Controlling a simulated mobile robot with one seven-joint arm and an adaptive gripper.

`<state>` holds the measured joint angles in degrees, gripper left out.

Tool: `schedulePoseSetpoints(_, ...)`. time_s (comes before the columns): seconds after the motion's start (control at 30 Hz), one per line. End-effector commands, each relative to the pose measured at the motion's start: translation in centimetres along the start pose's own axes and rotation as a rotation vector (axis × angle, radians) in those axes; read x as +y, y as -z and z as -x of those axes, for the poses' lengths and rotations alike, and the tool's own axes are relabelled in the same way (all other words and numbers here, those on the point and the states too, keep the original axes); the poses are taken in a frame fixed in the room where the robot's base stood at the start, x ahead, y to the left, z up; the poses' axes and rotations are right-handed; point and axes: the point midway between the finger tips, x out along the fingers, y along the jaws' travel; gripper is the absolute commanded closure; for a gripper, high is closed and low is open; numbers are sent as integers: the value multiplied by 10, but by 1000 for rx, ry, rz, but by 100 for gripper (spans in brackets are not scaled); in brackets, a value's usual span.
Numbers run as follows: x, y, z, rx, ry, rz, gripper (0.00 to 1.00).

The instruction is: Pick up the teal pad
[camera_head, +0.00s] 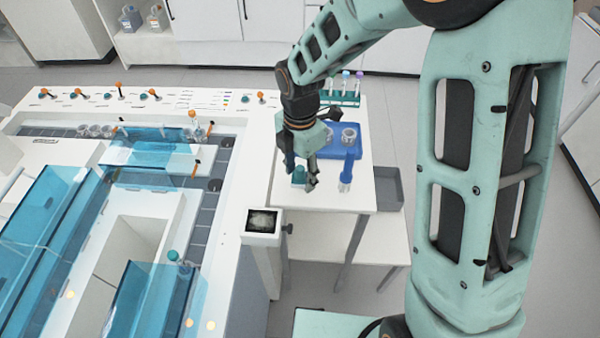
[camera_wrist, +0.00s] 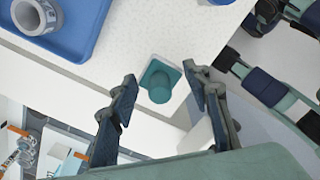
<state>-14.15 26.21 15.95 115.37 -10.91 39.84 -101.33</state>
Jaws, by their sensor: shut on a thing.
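The teal pad (camera_wrist: 160,80) shows in the wrist view as a small square teal piece with a round knob on top, over a pale square edge. It lies between the two fingers of my gripper (camera_wrist: 160,84), at the white side table's near edge. In the head view the pad (camera_head: 298,175) is partly hidden by my gripper (camera_head: 301,170), which points down over the table. My gripper is shut on the pad, though the finger contact is hard to see. I cannot tell if the pad is clear of the table.
A blue tray (camera_head: 315,148) with a grey ring-shaped cup (camera_head: 349,134) lies behind. A tube rack (camera_head: 340,97) is at the back. The track bench with blue covers (camera_head: 60,205) is to the left.

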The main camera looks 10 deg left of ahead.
Motion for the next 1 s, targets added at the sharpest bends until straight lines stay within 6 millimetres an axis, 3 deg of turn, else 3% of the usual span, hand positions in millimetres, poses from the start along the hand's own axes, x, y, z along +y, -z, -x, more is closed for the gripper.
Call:
schedulePoseSetpoints(0.03, 0, 0, 12, 0, -1, 0, 76)
schedulePoseSetpoints(0.57, -52, 1, 80, -1, 0, -2, 76)
schedulePoseSetpoints(0.8, -97, 3, 98, 0, 1, -2, 76)
schedulePoseSetpoints(1.0, -122, 4, 107, 0, 0, -2, 76)
